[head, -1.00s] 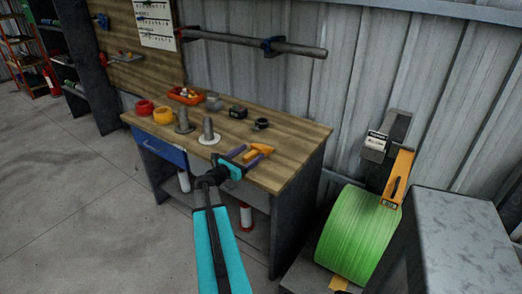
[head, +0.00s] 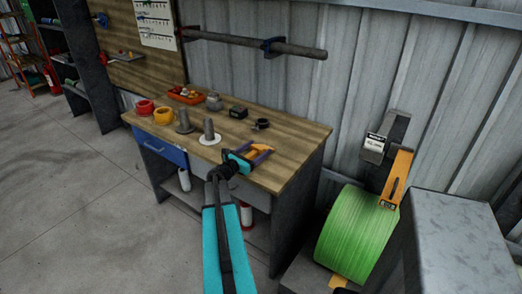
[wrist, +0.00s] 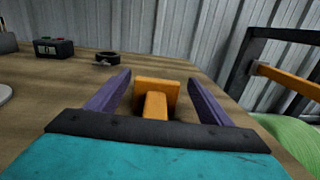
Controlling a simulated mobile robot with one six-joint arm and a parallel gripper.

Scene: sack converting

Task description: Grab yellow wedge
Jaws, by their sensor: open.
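The yellow wedge (head: 257,151) is orange-yellow and lies on the wooden workbench (head: 292,143) near its right front part. In the wrist view the wedge (wrist: 156,98) stands between the two purple fingers, with a gap on each side. My gripper (head: 258,155) is open, its fingers reaching over the bench around the wedge. In the wrist view my gripper (wrist: 155,92) shows both fingers spread apart, and its dark palm edge hides the near lower end of the wedge.
Left on the bench are a red tape roll (head: 144,107), a yellow roll (head: 163,116), grey spindles (head: 208,130) and a red tray (head: 186,95). A black box (head: 238,112) and black ring (head: 261,124) sit behind the wedge. A green reel (head: 354,238) stands right of the bench.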

